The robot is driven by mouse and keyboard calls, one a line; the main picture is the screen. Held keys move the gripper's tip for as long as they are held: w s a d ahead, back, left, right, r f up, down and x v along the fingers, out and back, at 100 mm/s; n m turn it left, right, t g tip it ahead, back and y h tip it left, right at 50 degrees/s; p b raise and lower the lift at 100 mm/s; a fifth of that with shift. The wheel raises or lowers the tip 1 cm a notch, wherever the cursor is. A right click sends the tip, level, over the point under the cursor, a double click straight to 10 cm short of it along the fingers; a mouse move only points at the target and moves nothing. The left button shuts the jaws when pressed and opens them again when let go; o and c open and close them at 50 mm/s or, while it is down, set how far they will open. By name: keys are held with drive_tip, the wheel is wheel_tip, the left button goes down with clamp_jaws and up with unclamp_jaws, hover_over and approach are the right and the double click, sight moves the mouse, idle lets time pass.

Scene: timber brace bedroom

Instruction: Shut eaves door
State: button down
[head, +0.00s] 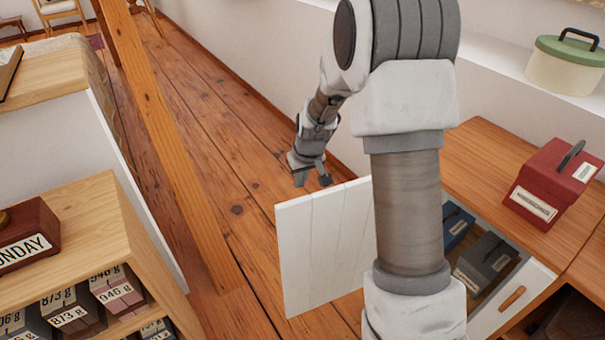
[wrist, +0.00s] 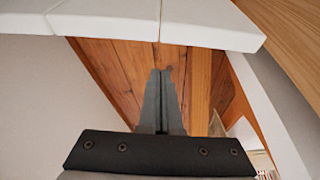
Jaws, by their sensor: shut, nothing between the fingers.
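The eaves door (head: 318,250) is a white planked panel standing open, swung out over the floor from the low wooden cabinet (head: 470,155). My gripper (head: 312,179) is just beyond the door's top edge, on its far side in the head view. In the wrist view the door's thick white edge (wrist: 105,22) crosses the top of the picture. My gripper's fingers (wrist: 160,75) are together and empty there, pointing down past the door. I cannot tell whether they touch it. My arm hides the door's hinge side.
Dark boxes (head: 485,262) sit inside the cabinet opening, beside a white panel with a wooden handle (head: 511,298). A red box (head: 552,185) stands on the cabinet top. A timber post (head: 160,130) and a shelf unit (head: 95,215) stand left. Plank floor between is clear.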

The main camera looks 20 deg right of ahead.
drive_tip(key=shift+s+d+r+b, duration=0.15)
drive_tip(key=shift+s+b, duration=0.05)
drive_tip(key=shift+s, duration=0.8)
drive_tip(key=shift+s+d+r+b, duration=0.1)
drive_tip(key=shift+s+d+b, duration=0.05)
drive_tip(key=shift+s, duration=0.8)
drive_tip(key=shift+s, duration=0.15)
